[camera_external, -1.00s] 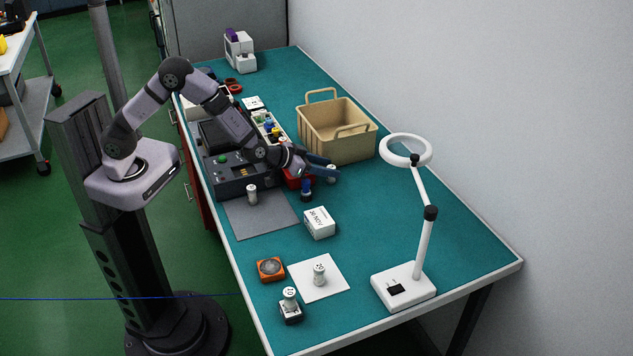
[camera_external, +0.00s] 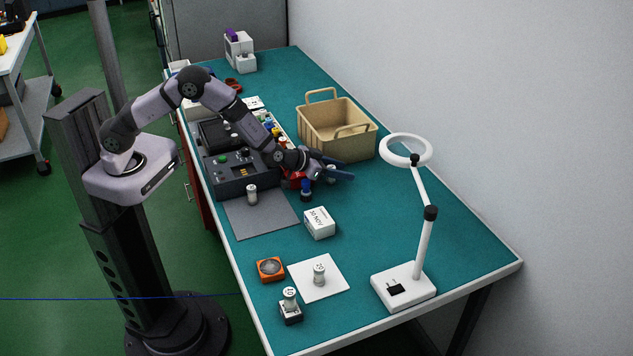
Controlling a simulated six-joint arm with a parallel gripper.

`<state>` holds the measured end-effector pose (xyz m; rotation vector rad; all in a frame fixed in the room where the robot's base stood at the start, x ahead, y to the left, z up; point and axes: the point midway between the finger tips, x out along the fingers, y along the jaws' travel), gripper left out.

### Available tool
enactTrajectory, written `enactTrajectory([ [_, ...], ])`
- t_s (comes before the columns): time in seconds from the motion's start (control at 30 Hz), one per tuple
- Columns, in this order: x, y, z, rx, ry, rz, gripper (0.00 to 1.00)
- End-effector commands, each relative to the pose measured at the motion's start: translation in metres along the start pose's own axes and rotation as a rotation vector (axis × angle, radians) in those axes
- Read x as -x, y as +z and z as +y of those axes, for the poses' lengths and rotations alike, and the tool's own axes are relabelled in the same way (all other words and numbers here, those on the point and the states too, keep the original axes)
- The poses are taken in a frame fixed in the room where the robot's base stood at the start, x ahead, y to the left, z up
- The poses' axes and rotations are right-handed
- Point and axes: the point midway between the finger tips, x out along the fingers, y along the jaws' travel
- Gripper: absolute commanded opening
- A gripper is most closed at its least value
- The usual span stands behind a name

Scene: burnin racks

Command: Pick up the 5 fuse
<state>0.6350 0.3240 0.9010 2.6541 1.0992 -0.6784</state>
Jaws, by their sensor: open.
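Several small fuse-like cylinders with pale tops stand on the table; their markings are too small to read, so I cannot tell which is the 5 fuse. One white cylinder (camera_external: 252,194) stands on the grey mat (camera_external: 262,217). Another (camera_external: 319,274) stands on a white sheet (camera_external: 335,288), and one (camera_external: 290,298) stands in a small dark-based holder (camera_external: 291,315). A dark blue one (camera_external: 306,190) stands just below my gripper. A pale one (camera_external: 332,173) shows between the gripper's fingers or behind them. My gripper (camera_external: 343,167) is open, its fingers pointing right.
A tan basket (camera_external: 345,148) stands behind the gripper. A dark instrument box (camera_external: 238,177) is left of it. A white carton (camera_external: 319,223), an orange-framed item (camera_external: 271,268) and a ring lamp (camera_external: 424,245) stand nearer.

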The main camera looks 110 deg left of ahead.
Motion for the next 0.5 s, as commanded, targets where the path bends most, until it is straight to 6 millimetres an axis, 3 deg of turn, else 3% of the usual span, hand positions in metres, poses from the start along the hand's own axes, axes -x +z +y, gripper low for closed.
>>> enactTrajectory([
  [0.1, 0.0000, 0.0000, 0.0000, 0.000, 0.000, 0.000, 0.44],
  [0.13, 0.0001, 0.0000, 0.0000, 0.000, 0.000, 0.000, 0.39],
  [0.3, 0.0002, -0.0001, 0.0001, 0.000, 0.000, 0.000, 0.00],
  [0.5, 0.0003, -0.0004, 0.0002, 0.000, 0.000, 0.001, 0.00],
])
